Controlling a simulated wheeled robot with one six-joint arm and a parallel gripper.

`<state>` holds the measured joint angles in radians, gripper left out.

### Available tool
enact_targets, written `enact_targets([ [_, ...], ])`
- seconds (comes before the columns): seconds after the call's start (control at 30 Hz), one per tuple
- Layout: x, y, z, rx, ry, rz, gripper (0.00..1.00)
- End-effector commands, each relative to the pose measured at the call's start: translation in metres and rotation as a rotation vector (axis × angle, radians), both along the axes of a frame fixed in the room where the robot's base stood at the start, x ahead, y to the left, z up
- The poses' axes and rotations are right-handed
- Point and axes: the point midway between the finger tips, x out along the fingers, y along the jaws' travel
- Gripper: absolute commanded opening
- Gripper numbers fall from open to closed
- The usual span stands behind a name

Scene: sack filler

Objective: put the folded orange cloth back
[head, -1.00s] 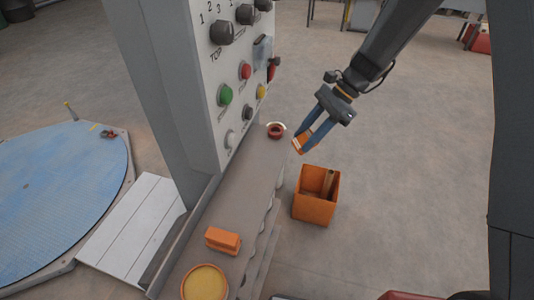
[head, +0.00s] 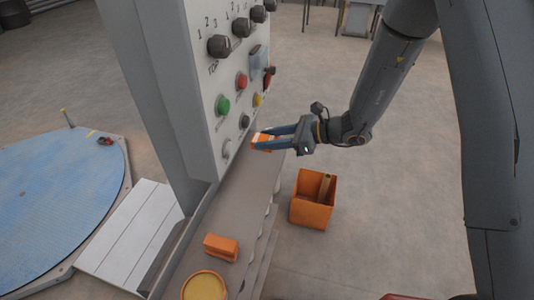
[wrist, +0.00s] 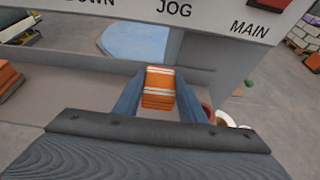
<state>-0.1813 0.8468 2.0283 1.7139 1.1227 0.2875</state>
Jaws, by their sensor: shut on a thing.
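My gripper (head: 263,141) is shut on the folded orange cloth (head: 260,138), in front of the lower part of the control panel and above the far end of the narrow grey ledge (head: 232,205). In the wrist view the cloth (wrist: 158,88) shows orange with white stripes between the two blue fingers. Whether it touches the ledge I cannot tell. A red ring-shaped thing (wrist: 208,112) with a white rim shows just right of the right finger in the wrist view; in the head view my gripper hides it.
An orange block (head: 221,246) and a round yellow-topped tin (head: 205,286) stand on the near ledge. The panel (head: 232,80) with knobs and buttons rises close by my gripper. An orange bin (head: 312,212) stands on the floor to the right. The ledge's middle is clear.

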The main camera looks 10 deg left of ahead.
Motion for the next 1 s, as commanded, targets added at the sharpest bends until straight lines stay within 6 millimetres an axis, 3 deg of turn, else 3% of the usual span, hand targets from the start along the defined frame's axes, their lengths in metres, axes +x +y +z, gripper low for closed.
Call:
enact_targets([
  [0.6,-0.001,0.000,-0.057,0.000,0.000,0.001,0.19],
  [0.87,0.000,0.000,-0.061,0.000,-0.001,0.001,0.19],
  [0.9,0.000,0.000,-0.061,-0.001,0.000,0.001,0.40],
  [1.0,0.000,0.000,-0.061,-0.001,0.000,0.001,0.56],
])
